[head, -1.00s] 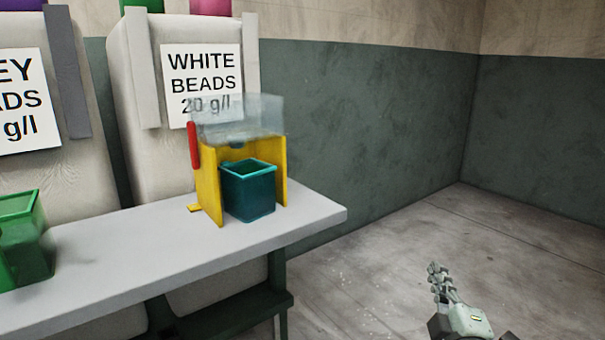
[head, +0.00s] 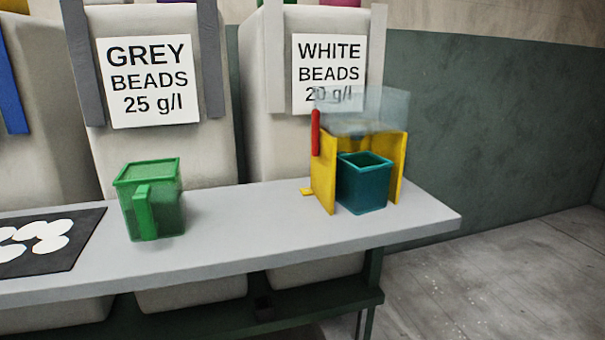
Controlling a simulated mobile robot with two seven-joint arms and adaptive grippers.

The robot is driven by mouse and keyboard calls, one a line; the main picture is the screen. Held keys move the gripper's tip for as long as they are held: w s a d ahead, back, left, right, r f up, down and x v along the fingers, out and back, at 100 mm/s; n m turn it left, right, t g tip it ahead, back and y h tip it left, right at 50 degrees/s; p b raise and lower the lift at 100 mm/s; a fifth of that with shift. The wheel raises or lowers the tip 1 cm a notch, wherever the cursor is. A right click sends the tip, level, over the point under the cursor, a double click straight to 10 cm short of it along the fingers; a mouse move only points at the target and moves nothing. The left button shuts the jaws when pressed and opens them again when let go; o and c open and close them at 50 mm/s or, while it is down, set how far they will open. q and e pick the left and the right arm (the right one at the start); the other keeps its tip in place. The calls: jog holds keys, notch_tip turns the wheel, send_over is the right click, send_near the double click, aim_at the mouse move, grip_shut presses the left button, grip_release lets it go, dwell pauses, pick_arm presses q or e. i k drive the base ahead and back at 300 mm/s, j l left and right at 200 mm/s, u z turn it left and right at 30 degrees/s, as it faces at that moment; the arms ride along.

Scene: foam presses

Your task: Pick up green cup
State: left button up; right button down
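The green cup (head: 168,208) stands upright on the grey table (head: 235,245), left of the middle of the head view. It is square, a little see-through, and its handle (head: 143,212) faces me. A teal cup (head: 362,186) stands further right, inside a yellow stand. Neither of my grippers shows in the head view now. Nothing is seen touching the green cup.
The yellow stand (head: 323,180) has a clear hopper (head: 362,108) and a red lever (head: 315,133). A dark mat (head: 75,250) with white discs lies left of the green cup. Labelled bead sacks stand behind the table. The tabletop between the two cups is clear.

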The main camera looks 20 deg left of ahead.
aim_at(150, 194)
jog(key=j+u, duration=0.1)
jog(key=u, duration=0.3)
jog(key=j+u, duration=0.1)
jog(key=u, duration=0.3)
jog(key=j+u, duration=0.1)
jog(key=u, duration=0.3)
